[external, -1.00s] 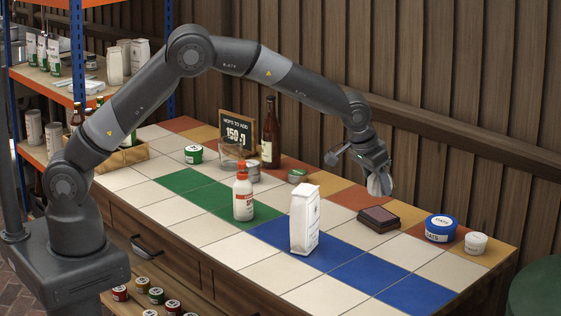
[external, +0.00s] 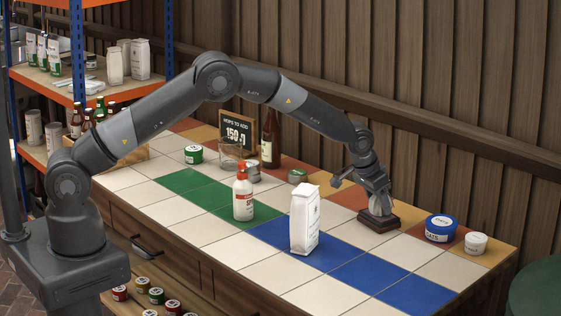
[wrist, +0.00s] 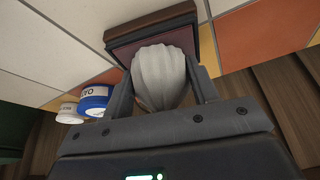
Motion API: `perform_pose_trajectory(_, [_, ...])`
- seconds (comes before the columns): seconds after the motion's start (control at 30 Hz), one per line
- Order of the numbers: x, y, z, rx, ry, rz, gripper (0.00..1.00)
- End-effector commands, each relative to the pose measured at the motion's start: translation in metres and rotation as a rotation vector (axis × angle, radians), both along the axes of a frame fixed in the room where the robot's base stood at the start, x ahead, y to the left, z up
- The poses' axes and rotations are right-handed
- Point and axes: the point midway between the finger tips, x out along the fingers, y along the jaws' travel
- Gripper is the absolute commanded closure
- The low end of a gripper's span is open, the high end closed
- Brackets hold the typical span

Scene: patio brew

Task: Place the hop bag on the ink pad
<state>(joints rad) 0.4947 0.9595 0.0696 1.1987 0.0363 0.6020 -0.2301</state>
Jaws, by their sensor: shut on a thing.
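The hop bag (wrist: 158,72) is a pale, ribbed pouch between my gripper's fingers. My gripper (external: 377,207) is shut on it, low over the ink pad (external: 366,222). The wrist view also shows my gripper (wrist: 163,88) with a finger on each side of the bag. The ink pad, a dark box with a purplish top, also shows in the wrist view (wrist: 122,46). The bag overlaps the pad there, and I cannot tell for sure whether it touches the top. In the external view the fingers mostly hide the bag.
A tall white bag (external: 304,222) stands left of the pad on the blue tiles. A blue tub (external: 441,229) and a small white tub (external: 476,243) stand to the right. A white bottle with a red top (external: 243,195) is farther left. Tiles in front of the pad are clear.

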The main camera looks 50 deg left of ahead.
Motion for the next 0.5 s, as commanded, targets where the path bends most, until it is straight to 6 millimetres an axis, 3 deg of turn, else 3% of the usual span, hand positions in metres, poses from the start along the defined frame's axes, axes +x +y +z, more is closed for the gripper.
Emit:
perform_pose_trajectory(0.33, [0.0002,-0.0001,-0.0034,0.0,-0.001,0.0,0.71])
perform_pose_trajectory(0.37, [0.0003,-0.0002,-0.0028,-0.001,-0.002,0.0,0.44])
perform_pose_trajectory(0.5, [0.0001,-0.0001,-0.0025,-0.001,-0.002,0.0,0.32])
